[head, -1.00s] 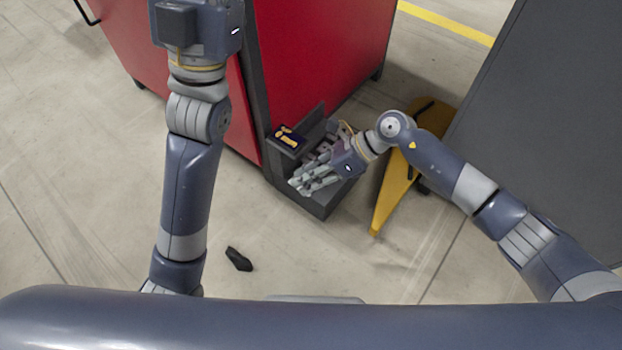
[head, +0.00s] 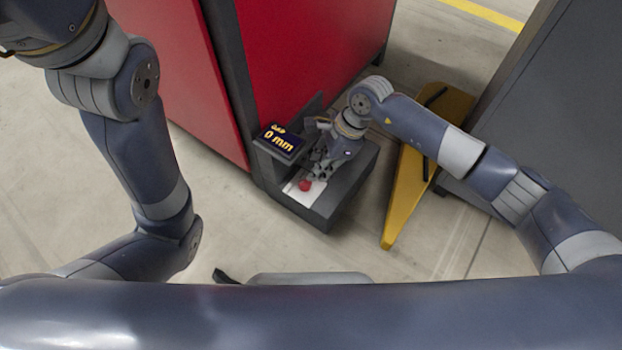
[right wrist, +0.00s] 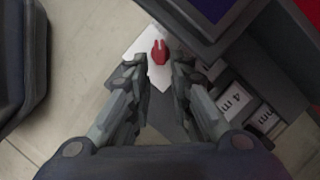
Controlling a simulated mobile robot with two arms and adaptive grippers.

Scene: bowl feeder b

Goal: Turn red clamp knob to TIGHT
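The red clamp knob (head: 305,186) sits on a white plate (head: 291,190) on the dark grey ledge of the red machine. It also shows in the right wrist view (right wrist: 160,51), just beyond the fingertips. My right gripper (head: 314,174) is close to the knob, pointing down at it. In the right wrist view (right wrist: 159,68) its two fingers are apart with a gap between them, the knob ahead of that gap. Contact with the knob does not show. My left arm comes in from the left; its gripper lies outside the view.
A display reading "0 mm" (head: 279,141) stands beside the knob. Labelled blocks, one reading "4 mm" (right wrist: 235,101), lie right of the fingers. A yellow stand (head: 405,190) and a grey cabinet (head: 545,110) are to the right. Open floor lies in front.

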